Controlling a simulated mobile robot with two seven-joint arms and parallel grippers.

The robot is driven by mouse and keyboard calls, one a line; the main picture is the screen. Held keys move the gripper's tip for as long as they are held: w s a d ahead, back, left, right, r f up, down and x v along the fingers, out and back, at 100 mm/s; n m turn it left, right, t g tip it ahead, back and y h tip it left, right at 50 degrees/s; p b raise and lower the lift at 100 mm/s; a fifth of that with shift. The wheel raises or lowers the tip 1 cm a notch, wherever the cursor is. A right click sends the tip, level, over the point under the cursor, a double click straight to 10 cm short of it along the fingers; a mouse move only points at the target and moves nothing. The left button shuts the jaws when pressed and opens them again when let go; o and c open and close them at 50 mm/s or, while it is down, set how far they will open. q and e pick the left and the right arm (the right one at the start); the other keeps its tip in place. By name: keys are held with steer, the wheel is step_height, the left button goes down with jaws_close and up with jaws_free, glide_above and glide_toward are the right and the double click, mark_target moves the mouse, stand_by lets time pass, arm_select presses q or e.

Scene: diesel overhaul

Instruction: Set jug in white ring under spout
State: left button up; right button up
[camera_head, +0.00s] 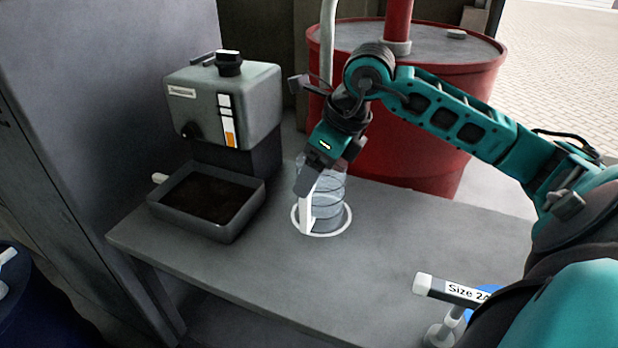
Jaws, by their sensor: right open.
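A clear jug (330,203) with a white handle (307,214) stands upright on the grey bench. Its base appears to be inside the white ring (346,226) marked on the bench top. My right gripper (308,186) is open at the upper part of the handle, and its fingers partly hide the jug's top. I cannot tell whether they touch the handle. A pale pipe (328,40), possibly the spout, comes down behind my right wrist; its lower end is hidden. My left gripper is not in view.
A grey machine (226,100) with a dark-filled tray (238,222) stands on the bench (270,262) at left. A red drum (425,160) is behind the bench. A "Size 2A" bar (448,291) is at lower right.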

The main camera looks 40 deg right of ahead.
steer(key=v, duration=0.8)
steer(key=shift+r+p, duration=0.25)
steer(key=shift+p, duration=0.05)
steer(key=shift+s, duration=0.1)
